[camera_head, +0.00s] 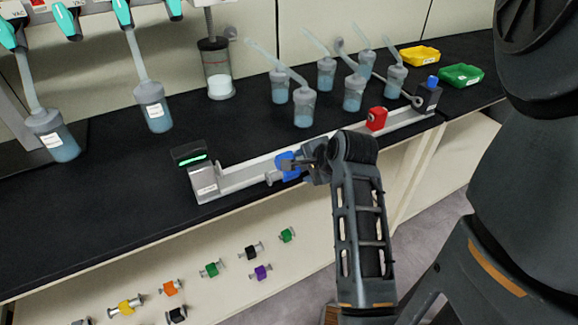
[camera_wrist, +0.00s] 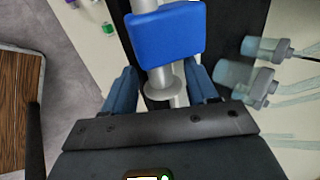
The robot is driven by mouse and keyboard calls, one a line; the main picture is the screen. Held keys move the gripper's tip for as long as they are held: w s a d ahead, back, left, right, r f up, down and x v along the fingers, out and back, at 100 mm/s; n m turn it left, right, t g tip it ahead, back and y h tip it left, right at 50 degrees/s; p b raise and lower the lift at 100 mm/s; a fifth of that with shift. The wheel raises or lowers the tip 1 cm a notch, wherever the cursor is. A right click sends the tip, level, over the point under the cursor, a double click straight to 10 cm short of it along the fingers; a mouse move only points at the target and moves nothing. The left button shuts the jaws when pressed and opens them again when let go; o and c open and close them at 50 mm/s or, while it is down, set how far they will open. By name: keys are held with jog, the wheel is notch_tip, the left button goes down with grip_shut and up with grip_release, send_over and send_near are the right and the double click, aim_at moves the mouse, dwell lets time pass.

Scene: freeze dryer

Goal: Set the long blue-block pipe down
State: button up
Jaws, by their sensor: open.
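The pipe with the blue block (camera_head: 286,165) lies along the pale rail (camera_head: 238,180) at the front of the black bench. In the wrist view the blue block (camera_wrist: 168,36) and the grey pipe (camera_wrist: 160,78) with its round flange are large and close. My gripper (camera_head: 308,160) is at the pipe, just right of the block. Its two fingers (camera_wrist: 162,88) are apart, one on each side of the pipe, and do not clamp it. My arm and gripper hide part of the pipe, so I cannot tell whether it rests fully on the rail.
A green-lit box (camera_head: 190,158) stands at the rail's left end, a dark post with a blue top (camera_head: 430,93) at its right. A red block (camera_head: 376,119) sits on the rail. Several flasks (camera_head: 304,110) stand behind. Yellow (camera_head: 420,55) and green (camera_head: 461,76) trays are back right.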

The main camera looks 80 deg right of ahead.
grip_shut()
dwell(0.5)
